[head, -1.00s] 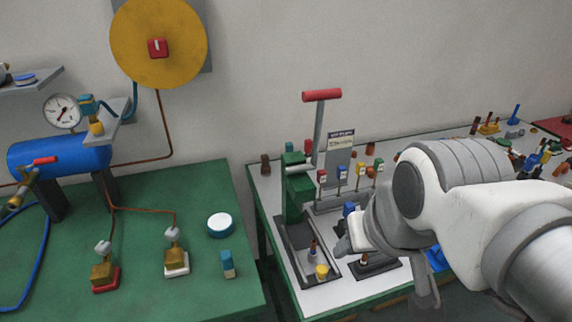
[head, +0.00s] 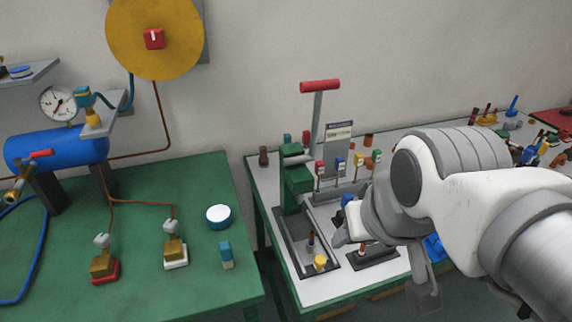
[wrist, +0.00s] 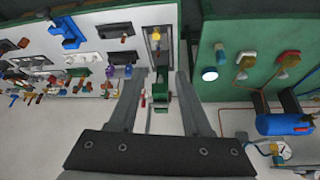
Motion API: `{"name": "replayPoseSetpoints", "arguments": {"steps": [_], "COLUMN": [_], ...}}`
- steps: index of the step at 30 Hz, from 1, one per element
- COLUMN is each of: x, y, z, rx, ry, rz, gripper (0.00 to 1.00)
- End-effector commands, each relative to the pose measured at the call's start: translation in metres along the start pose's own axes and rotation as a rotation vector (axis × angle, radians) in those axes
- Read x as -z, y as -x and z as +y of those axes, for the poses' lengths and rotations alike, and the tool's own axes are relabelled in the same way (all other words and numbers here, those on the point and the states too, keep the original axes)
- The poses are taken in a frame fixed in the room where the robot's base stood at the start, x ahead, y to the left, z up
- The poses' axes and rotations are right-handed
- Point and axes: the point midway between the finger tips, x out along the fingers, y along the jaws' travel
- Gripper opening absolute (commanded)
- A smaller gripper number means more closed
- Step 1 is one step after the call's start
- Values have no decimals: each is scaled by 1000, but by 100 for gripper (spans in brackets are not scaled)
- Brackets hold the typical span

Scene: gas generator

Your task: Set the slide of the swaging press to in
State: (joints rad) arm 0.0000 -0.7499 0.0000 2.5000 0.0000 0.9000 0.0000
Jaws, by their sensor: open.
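The swaging press is a green upright frame (head: 292,185) at the left end of the white-topped bench, with a red-handled lever (head: 320,86) standing up. In front of it lies a dark bed (head: 292,239), which I take for the slide's track, with a yellow knob (head: 320,262) at its near end. In the wrist view the press (wrist: 160,95) appears between my fingers, and the yellow knob (wrist: 156,36) lies beyond their tips. My gripper (wrist: 161,72) is open and empty. In the head view my gripper (head: 343,237) is just right of the bed, its fingers mostly hidden.
Several coloured-top levers (head: 340,168) stand right of the press. A dark plate (head: 372,260) with a brown-tipped peg lies beside the bed. A green table (head: 150,280) with valves, a round white-topped blue cap (head: 219,216) and a blue tank (head: 60,148) stands left, across a narrow gap.

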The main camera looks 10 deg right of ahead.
Motion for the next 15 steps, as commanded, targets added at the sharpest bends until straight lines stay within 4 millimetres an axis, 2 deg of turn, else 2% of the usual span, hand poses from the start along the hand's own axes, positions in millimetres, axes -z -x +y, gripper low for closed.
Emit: {"name": "replayPoseSetpoints", "arguments": {"steps": [2,6,11,15], "x": [0,2,13,29], "y": [0,-1,-10,-26], "z": [0,0,0,1], "rx": [0,1,5,17], "ry": [0,11,86,203], "rz": [0,-6,-47,-109], "gripper": [49,69,69,69]}}
